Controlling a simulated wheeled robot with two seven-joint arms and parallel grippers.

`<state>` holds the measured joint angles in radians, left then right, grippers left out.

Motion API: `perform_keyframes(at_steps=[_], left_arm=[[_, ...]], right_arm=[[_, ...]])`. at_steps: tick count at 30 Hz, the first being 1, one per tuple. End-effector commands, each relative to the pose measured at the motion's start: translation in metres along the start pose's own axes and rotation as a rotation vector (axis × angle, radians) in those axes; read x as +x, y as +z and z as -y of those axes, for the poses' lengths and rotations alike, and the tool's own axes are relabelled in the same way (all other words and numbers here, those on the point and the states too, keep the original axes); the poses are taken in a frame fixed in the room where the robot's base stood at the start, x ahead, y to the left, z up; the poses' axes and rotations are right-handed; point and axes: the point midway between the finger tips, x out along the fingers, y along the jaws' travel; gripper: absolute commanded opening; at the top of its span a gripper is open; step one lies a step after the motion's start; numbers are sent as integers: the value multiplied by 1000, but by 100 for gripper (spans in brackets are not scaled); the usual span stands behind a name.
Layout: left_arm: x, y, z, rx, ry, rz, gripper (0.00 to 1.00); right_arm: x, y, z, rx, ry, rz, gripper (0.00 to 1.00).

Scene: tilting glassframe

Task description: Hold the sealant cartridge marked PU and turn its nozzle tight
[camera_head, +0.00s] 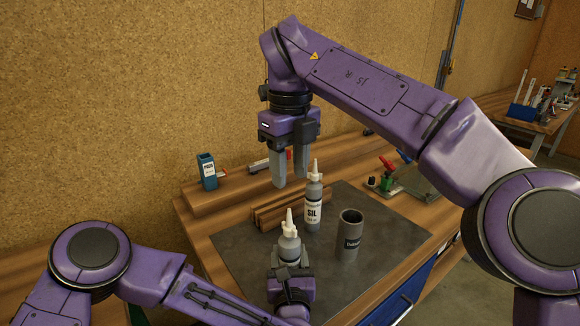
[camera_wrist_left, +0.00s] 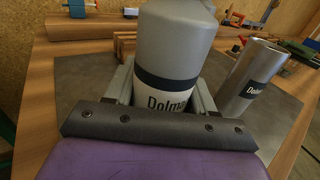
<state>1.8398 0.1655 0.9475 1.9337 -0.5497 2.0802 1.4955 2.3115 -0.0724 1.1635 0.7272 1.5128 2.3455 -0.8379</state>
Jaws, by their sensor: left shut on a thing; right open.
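A grey cartridge (camera_head: 289,247) with a white nozzle (camera_head: 289,223) stands upright in my left gripper (camera_head: 290,268), which is shut around its lower body. In the left wrist view the held cartridge (camera_wrist_left: 175,45) has a black and white label reading "Dolma"; no PU mark is readable. A second grey cartridge marked SIL (camera_head: 313,212), also with a white nozzle, stands upright just behind it to the right. My right gripper (camera_head: 291,180) is open and empty, pointing down, above and behind the held cartridge and left of the SIL nozzle. Whether the held nozzle is tight cannot be seen.
A grey open-topped cylinder (camera_head: 349,238) stands on the dark mat (camera_head: 385,240) to the right. Wooden strips (camera_head: 275,214) lie behind the cartridges. A blue box (camera_head: 207,172) stands at the back left, and a red-and-green tool (camera_head: 387,174) at the back right. The mat's front right is clear.

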Motion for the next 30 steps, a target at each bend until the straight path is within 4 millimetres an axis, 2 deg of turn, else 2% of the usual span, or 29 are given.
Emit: perform_keyframes(at_steps=[2, 3, 5, 6, 14, 17, 27, 30], left_arm=[[0, 0, 0, 0, 0, -1, 11], [0, 0, 0, 0, 0, -1, 61], [0, 0, 0, 0, 0, 0, 80], [0, 0, 0, 0, 0, 0, 84], [-1, 0, 0, 0, -1, 0, 84], [-10, 0, 1, 0, -4, 1, 84], [-92, 0, 1, 3, -6, 2, 84], [-109, 0, 2, 1, -5, 1, 84]], right_arm=[[0, 0, 0, 0, 0, 0, 43], [0, 0, 0, 0, 0, 0, 43], [0, 0, 0, 0, 0, 0, 43], [0, 0, 0, 0, 0, 0, 43], [0, 0, 0, 0, 0, 0, 43], [0, 0, 0, 0, 0, 0, 43], [0, 0, 0, 0, 0, 0, 43], [0, 0, 0, 0, 0, 0, 43]])
